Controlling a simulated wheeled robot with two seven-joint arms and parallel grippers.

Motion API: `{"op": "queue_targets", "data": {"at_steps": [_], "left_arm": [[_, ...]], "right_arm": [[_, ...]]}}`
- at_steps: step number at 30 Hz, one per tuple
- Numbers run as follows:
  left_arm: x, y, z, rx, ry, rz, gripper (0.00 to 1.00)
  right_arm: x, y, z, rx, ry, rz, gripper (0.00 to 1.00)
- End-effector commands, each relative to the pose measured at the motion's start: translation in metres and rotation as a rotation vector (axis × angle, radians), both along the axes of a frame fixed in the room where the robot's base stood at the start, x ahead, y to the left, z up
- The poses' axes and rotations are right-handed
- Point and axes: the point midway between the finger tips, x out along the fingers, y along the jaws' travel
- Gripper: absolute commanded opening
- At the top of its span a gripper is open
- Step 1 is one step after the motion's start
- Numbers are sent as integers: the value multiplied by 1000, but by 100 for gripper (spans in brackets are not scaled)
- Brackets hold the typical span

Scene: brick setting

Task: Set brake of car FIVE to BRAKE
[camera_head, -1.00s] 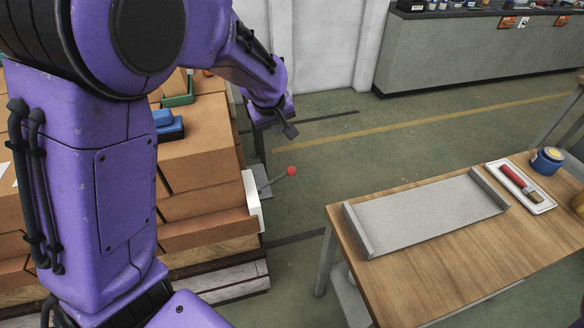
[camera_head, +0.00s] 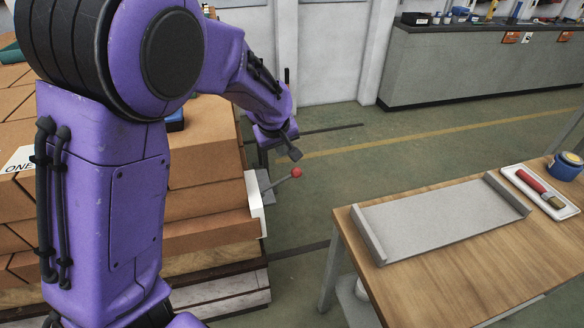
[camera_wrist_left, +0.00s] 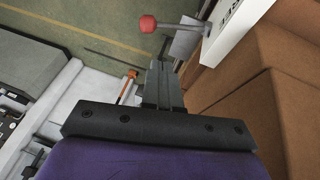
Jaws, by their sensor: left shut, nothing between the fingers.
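A lever with a red ball knob (camera_head: 296,173) sticks out to the right from a white plate (camera_head: 255,203) at the end of the brick-loaded car. In the left wrist view the red knob (camera_wrist_left: 148,24) is at the top, with a white sign (camera_wrist_left: 236,22) whose visible letters end in "REE". My left gripper (camera_head: 293,152) is just above the knob in the head picture, apart from it. In the wrist view its fingers (camera_wrist_left: 160,75) are together and hold nothing, pointing toward the lever. No label FIVE is legible. My right gripper is not in view.
Stacked orange bricks (camera_head: 205,150) fill the left, with a card reading ONE (camera_head: 20,163) among them. A wooden table (camera_head: 440,270) with a grey tray (camera_head: 440,215) stands at right. A grey counter (camera_head: 480,60) is behind. Floor between is clear.

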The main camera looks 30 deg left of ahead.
Motion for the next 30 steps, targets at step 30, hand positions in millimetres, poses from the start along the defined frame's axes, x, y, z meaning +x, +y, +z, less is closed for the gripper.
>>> {"op": "queue_targets", "data": {"at_steps": [30], "left_arm": [[56,5,-111,-1,-1,0,0]], "right_arm": [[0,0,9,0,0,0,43]]}}
